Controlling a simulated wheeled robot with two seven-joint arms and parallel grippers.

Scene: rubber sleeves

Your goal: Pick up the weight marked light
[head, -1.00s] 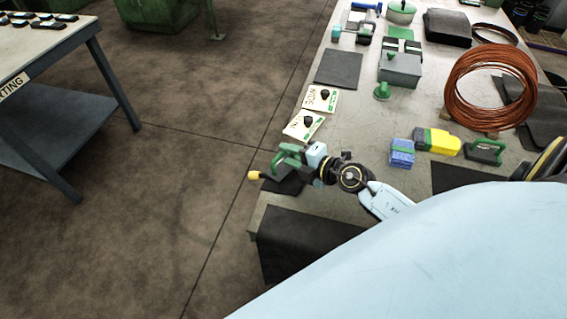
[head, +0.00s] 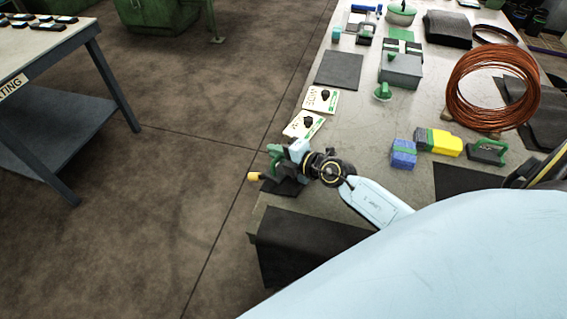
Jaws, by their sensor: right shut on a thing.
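My right gripper (head: 289,154) is over the near left corner of the workbench. It is shut on a green-handled weight (head: 275,158), which is partly hidden by the gripper; no marking on it can be read. A second weight (head: 487,151), dark with a green handle, stands on the bench at the right, beside a yellow block. Its label is too small to read. My left gripper is not in view.
A yellow knob (head: 254,176) sticks out at the bench edge, just below the gripper. Two cards with black knobs (head: 304,124) lie behind it. A blue block (head: 403,153), yellow block (head: 446,143) and copper wire coil (head: 492,88) are to the right.

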